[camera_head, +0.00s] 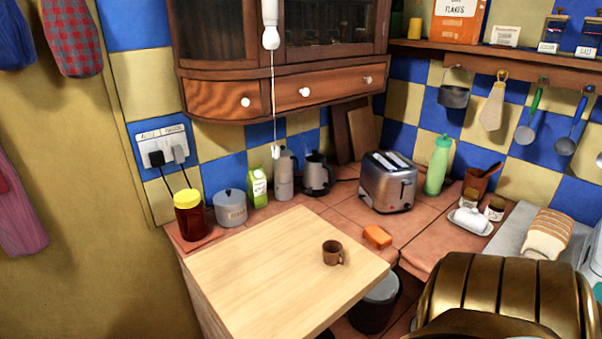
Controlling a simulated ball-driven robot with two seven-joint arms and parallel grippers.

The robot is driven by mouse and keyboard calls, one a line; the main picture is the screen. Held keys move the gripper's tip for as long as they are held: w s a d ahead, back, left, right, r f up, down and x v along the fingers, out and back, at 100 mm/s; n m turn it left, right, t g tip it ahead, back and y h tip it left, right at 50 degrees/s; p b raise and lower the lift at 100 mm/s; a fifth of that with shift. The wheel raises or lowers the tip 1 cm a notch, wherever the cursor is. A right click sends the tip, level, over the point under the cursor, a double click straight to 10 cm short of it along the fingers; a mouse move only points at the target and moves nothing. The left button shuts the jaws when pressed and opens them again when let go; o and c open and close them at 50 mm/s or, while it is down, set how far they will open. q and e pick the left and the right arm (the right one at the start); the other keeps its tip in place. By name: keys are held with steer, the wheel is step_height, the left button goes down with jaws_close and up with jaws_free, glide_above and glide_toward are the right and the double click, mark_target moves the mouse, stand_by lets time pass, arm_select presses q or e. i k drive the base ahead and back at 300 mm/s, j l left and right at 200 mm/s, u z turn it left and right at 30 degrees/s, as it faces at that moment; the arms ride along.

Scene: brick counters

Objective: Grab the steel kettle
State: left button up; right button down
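The steel kettle (317,176) stands upright on the tiled counter at the back, near the corner of the wall. It has a grey metal body and a dark handle. A tall grey pot (284,178) stands close on its left, and the toaster is to its right. Neither of my grippers is in view, so I cannot see how they stand to the kettle.
A wooden board (270,275) with a brown mug (332,253) lies in front of the kettle. A green carton (257,188), a lidded tin (230,208) and a jar (188,215) stand left. The toaster (388,182) stands right. A pull cord (273,100) hangs above.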

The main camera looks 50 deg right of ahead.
mark_target(315, 174)
steer(key=z, duration=1.95)
